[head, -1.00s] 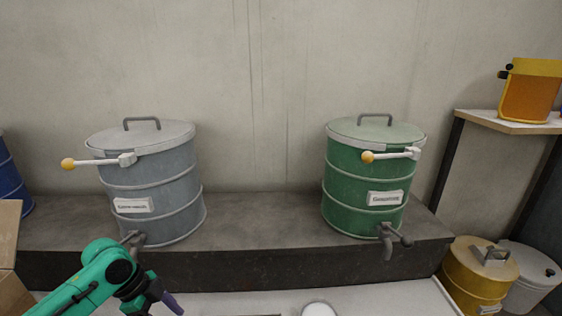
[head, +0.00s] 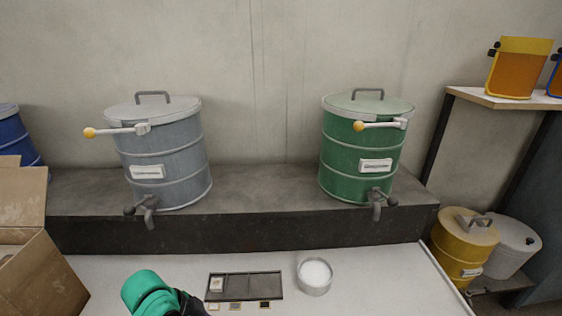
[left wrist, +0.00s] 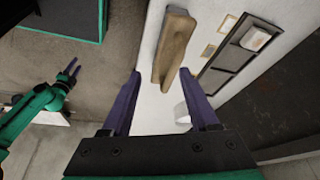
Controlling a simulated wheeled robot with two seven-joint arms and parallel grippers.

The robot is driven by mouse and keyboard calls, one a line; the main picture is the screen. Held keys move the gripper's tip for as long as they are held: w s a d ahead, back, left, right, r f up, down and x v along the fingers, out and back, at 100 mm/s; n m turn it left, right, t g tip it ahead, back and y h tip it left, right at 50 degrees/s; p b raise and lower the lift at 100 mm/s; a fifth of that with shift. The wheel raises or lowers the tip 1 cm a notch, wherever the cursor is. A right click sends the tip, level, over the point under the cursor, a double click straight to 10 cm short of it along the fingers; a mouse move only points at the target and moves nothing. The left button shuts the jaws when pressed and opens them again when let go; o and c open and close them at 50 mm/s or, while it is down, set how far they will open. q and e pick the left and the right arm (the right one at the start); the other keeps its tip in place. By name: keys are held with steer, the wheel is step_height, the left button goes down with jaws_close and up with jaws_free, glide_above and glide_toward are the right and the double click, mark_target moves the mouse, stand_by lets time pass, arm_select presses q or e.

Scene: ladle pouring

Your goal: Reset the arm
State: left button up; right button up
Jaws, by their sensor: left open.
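My left gripper (left wrist: 165,108) is open, with two purple fingers apart and nothing held between them. It is over the white tabletop (left wrist: 160,122), near a brown wooden-looking block (left wrist: 174,48) that lies ahead of the fingers. In the head view my left arm is only a green and black part at the bottom edge, and its fingertips are out of frame.
A dark compartment tray (head: 262,287) and a round white-filled bowl (head: 314,274) stand on the table. Grey (head: 165,160) and green (head: 350,150) drums with taps stand on the ledge behind. A cardboard box (head: 45,275) is at left; yellow drum (head: 460,250) at right.

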arm_select(q)
steer(key=s+a+f+n+t+y, duration=0.2)
steer(key=s+a+n+y, duration=0.3)
steer(key=s+n, duration=0.55)
step_height(320, 180, down, 29)
steer(key=s+a+g+h+b, duration=0.1)
steer(key=s+g+b, duration=0.1)
steer(key=b, duration=0.4)
steer(key=s+a+f+b, duration=0.3)
steer(key=s+f+b, duration=0.1)
steer(key=s+f, duration=1.15)
arm_select(e)
step_height(320, 180, down, 10)
arm_select(q)
step_height(320, 180, up, 11)
steer(key=p, duration=1.3)
steer(key=shift+g, duration=0.4)
arm_select(e)
step_height(320, 180, up, 13)
steer(key=shift+s, duration=0.25)
